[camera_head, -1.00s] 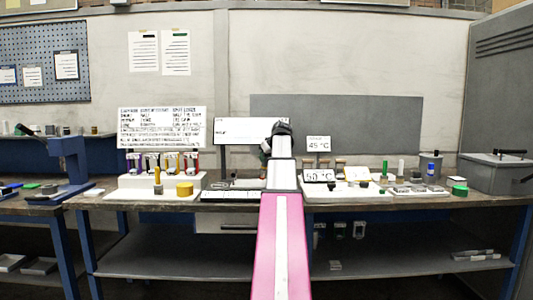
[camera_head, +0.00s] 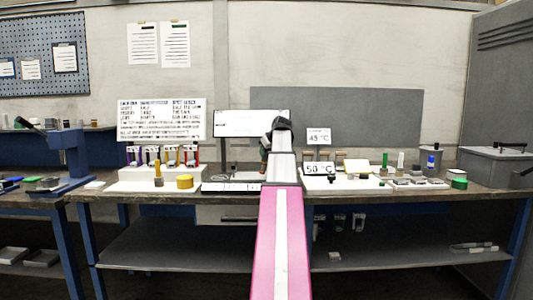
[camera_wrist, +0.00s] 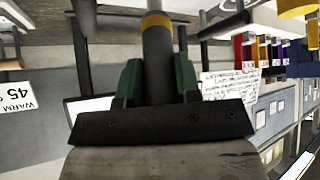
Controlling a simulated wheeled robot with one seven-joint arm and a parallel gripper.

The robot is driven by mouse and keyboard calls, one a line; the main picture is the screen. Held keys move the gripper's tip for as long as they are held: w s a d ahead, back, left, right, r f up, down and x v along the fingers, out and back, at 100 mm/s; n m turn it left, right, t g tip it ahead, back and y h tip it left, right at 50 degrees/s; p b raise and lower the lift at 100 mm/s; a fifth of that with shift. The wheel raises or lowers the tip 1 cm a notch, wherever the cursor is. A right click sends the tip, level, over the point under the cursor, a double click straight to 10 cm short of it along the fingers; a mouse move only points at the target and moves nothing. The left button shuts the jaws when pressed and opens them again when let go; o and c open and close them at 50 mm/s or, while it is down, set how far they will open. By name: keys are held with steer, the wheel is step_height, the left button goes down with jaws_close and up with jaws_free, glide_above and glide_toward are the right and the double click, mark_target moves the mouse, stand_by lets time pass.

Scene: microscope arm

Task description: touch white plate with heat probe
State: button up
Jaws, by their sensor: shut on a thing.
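My gripper (camera_wrist: 156,82) has green fingers in the wrist view. They are shut on a dark grey rod with a yellow band, which looks like the heat probe (camera_wrist: 157,55); its far end is not clear. In the head view my pink and white arm reaches over the middle of the bench and hides most of the gripper and the probe. A small flat white disc, perhaps the white plate (camera_head: 95,185), lies on the left part of the bench, well left of my arm. I cannot be sure it is the plate.
A blue stand (camera_head: 68,155) is at the left. A white rack (camera_head: 150,178) with colored tools and a yellow cylinder (camera_head: 185,181) stand left of my arm. A 50 °C sign (camera_head: 318,169) and a 45 °C sign (camera_head: 318,137) are right. A grey box (camera_head: 495,167) is far right.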

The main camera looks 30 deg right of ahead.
steer(key=shift+f, duration=0.6)
stand_by(1.4)
steer(key=shift+r, duration=0.1)
steer(key=shift+r, duration=3.45)
